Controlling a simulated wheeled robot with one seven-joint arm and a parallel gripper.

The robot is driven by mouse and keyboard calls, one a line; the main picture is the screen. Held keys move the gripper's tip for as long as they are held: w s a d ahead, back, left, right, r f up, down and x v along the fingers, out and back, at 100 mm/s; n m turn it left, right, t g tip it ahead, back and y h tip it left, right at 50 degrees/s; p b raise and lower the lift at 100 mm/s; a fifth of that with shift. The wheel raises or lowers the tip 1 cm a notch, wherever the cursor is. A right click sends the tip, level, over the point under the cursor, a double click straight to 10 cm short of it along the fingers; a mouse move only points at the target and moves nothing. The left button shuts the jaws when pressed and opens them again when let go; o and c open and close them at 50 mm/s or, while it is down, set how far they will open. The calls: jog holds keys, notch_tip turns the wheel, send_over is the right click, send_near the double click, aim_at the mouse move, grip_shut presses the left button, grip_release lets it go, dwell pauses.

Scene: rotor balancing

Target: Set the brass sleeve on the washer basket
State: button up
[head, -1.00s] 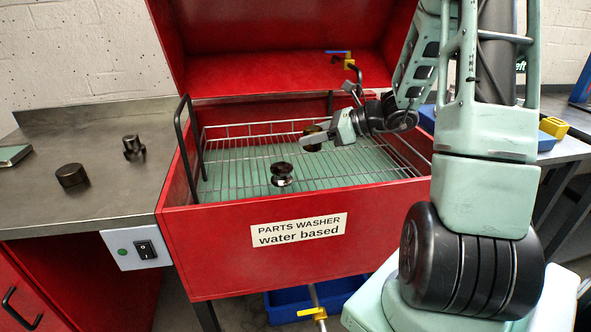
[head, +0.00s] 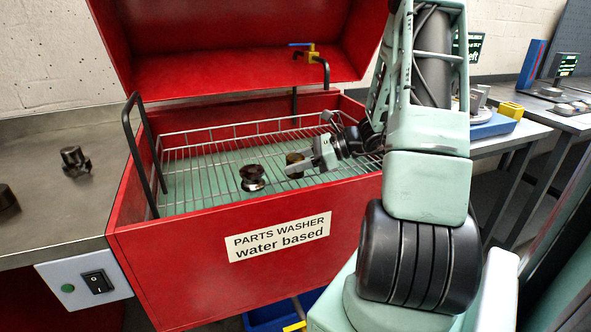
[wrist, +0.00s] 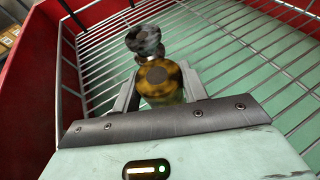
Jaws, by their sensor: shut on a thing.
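The brass sleeve (wrist: 160,77), a round yellowish part with a dark centre, is between the fingers of my gripper (wrist: 160,92) in the wrist view. In the head view my gripper (head: 291,172) reaches into the red parts washer from the right, and the sleeve (head: 295,158) shows partly behind the fingers. The washer basket (head: 205,200) is a wire grid over a pale green floor. The sleeve is low over the basket; I cannot tell whether its underside touches the wires.
A dark spool-shaped part (head: 253,177) stands in the basket left of my gripper; it also shows just beyond the sleeve in the wrist view (wrist: 144,40). Basket space at the left is free. Dark parts (head: 75,159) stand on the steel counter (head: 50,205). A black handle (head: 143,150) rises at the washer's left.

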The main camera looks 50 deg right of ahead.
jog(key=shift+f, duration=0.8)
jog(key=shift+f, duration=0.2)
jog(key=o, duration=1.3)
jog(key=shift+r, duration=0.1)
jog(key=shift+s+d+r, duration=0.1)
jog(key=shift+s+r, duration=0.05)
jog(key=shift+r, duration=0.05)
jog(key=p+v, duration=0.1)
jog(key=v, duration=1)
jog(key=shift+s+d, duration=0.2)
jog(key=shift+s, duration=0.05)
